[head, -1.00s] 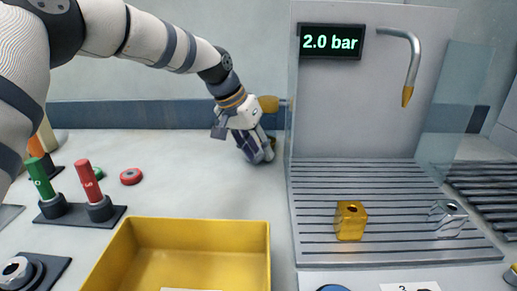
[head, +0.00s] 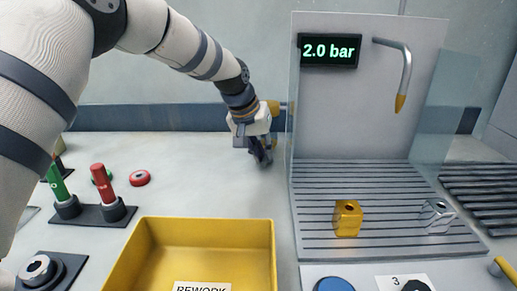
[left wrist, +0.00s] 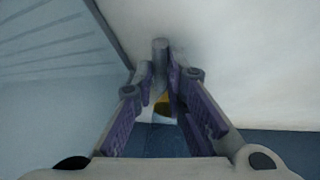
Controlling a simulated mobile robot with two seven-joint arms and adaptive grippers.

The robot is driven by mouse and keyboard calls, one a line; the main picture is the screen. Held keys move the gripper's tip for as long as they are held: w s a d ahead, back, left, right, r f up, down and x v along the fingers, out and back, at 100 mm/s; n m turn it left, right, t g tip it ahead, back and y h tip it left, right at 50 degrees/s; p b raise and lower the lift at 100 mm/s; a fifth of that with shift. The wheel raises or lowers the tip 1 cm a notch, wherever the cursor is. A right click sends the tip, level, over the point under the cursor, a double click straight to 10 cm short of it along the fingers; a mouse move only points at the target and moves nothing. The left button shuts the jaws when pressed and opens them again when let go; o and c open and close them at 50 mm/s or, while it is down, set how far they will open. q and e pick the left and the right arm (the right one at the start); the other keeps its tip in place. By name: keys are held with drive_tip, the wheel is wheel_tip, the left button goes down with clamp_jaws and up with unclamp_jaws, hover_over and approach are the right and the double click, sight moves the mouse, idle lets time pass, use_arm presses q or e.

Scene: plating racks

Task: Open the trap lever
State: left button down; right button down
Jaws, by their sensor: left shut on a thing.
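My left gripper (head: 262,156) is beside the left edge of the spray panel, with its fingers pointing down. In the left wrist view its fingertips (left wrist: 160,78) close around a grey round post (left wrist: 160,50), which I take to be the trap lever. A yellow part (left wrist: 162,104) shows between the fingers. In the head view a brass-yellow fitting (head: 273,107) shows just behind the gripper, joined to the panel's side. The lever itself is hidden by the gripper in the head view. My right gripper is not in view.
The panel (head: 385,110) carries a display (head: 329,50) reading 2.0 bar and a bent spout (head: 406,75). A gold block (head: 347,218) and a silver block (head: 437,215) stand on the slatted rack (head: 320,245). A yellow REWORK bin (head: 274,250) stands in front.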

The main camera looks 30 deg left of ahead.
use_arm(q)
drive_tip(key=shift+d+n+y, duration=0.25)
drive_tip(key=shift+n+y, duration=0.1)
drive_tip(key=shift+n, duration=0.5)
drive_tip(key=shift+d+n+y, duration=0.25)
drive_tip(key=shift+n+y, duration=0.1)
drive_tip(key=shift+n, duration=0.5)
drive_tip(key=c, duration=1.6)
unclamp_jaws()
drive_tip(key=shift+w, duration=0.1)
drive_tip(key=shift+c, duration=0.2)
drive_tip(key=v, duration=1.2)
drive_tip(key=shift+d+f, duration=0.1)
